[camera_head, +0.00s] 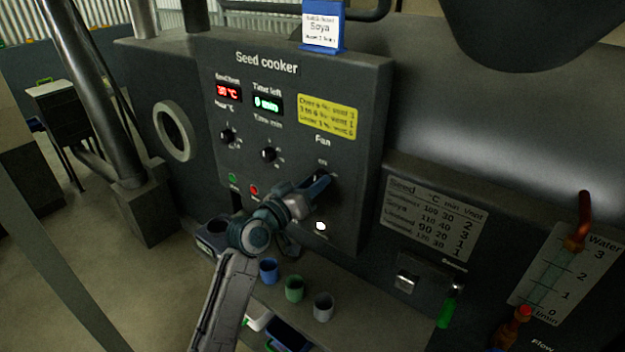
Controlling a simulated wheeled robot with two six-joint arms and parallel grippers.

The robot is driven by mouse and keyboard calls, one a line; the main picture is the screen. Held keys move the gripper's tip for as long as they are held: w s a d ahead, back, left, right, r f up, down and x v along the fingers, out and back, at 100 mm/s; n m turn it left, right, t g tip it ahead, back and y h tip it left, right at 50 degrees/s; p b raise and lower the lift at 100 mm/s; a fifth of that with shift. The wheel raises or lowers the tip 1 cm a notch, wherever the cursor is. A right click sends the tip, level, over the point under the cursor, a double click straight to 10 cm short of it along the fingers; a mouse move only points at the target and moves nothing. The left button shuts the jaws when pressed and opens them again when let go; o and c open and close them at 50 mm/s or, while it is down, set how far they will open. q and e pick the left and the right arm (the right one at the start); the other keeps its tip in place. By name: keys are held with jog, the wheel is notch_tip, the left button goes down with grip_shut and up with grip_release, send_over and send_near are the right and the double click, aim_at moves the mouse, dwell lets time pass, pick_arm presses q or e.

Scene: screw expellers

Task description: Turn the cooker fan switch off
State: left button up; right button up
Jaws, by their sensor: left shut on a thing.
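The fan switch (331,182) is a dark knob under the label "Fan" on the dark front panel of the seed cooker (225,85). My left gripper (319,187) reaches up from below and is shut on the switch, covering much of it. The switch's pointer is hidden, so I cannot tell its exact position. A mark that seems to read "ON" sits above it. A small white lamp (320,226) glows below it. My right gripper is not in view.
Two more knobs (268,154), a green button (232,177) and a red button (254,190) sit left of the switch. Blue, green and grey cups (294,289) stand on the ledge below.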

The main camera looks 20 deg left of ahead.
pick_arm(q)
jog(key=shift+n, duration=0.7)
jog(key=shift+p, duration=0.3)
jog(key=o, duration=1)
jog(key=shift+s, duration=0.1)
jog(key=b+v, duration=0.3)
jog(key=v, duration=0.7)
jog(key=shift+s, duration=0.3)
